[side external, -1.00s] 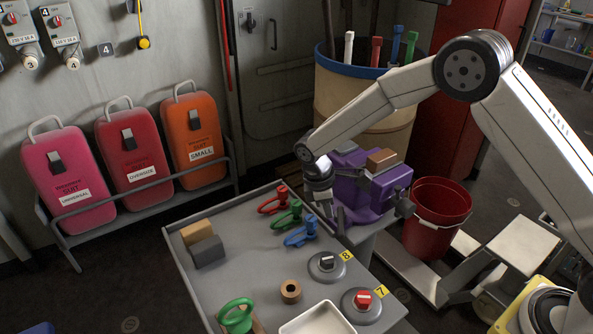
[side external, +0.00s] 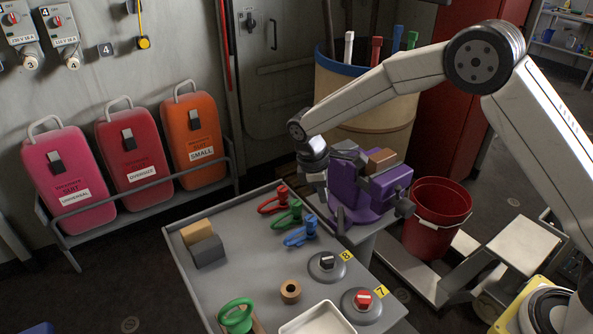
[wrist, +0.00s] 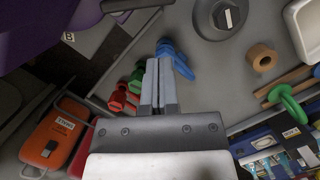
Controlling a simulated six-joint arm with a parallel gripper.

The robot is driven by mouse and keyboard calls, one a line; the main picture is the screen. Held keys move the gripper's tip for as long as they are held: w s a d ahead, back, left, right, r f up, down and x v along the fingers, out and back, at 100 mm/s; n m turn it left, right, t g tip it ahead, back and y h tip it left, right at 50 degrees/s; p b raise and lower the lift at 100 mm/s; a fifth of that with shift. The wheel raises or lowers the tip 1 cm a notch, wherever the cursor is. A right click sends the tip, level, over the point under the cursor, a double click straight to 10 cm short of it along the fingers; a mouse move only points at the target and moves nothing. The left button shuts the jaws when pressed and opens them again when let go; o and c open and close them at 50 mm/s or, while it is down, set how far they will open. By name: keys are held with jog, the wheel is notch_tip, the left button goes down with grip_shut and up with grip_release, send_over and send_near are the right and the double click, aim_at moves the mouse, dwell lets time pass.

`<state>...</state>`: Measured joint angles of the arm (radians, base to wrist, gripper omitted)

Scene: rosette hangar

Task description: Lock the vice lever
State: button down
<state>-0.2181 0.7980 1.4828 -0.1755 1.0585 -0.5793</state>
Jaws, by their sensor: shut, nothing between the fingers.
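My gripper (side external: 321,196) is just left of the vice, pointing down. In the wrist view its fingers (wrist: 158,62) are together and empty, apart from the vice.
Red, green and blue clamps (side external: 301,234) lie on the table (side external: 250,262) close to my gripper. Round fixtures (side external: 327,266), a wooden ring (side external: 290,291) and a white tray (side external: 318,320) are nearer the front. A red bucket (side external: 437,218) stands right of the vice.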

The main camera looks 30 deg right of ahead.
jog(key=shift+f, duration=0.1)
dwell(0.3)
jog(key=shift+x, duration=4.9)
jog(key=shift+s+d+n, duration=0.25)
jog(key=shift+s+n, duration=0.15)
jog(key=shift+n, duration=0.4)
jog(key=shift+s+d+n+t, duration=0.25)
jog(key=shift+s+n+t, duration=0.1)
jog(key=shift+n, duration=0.25)
jog(key=shift+s+d, duration=0.45)
jog(key=shift+d, duration=0.25)
jog(key=shift+s+d, duration=0.5)
jog(key=shift+d, duration=0.15)
jog(key=s+d+v, duration=0.1)
jog(key=d+v, duration=0.1)
jog(key=v, duration=0.8)
send_over(339, 229)
jog(key=s, duration=0.2)
jog(key=shift+w, duration=0.2)
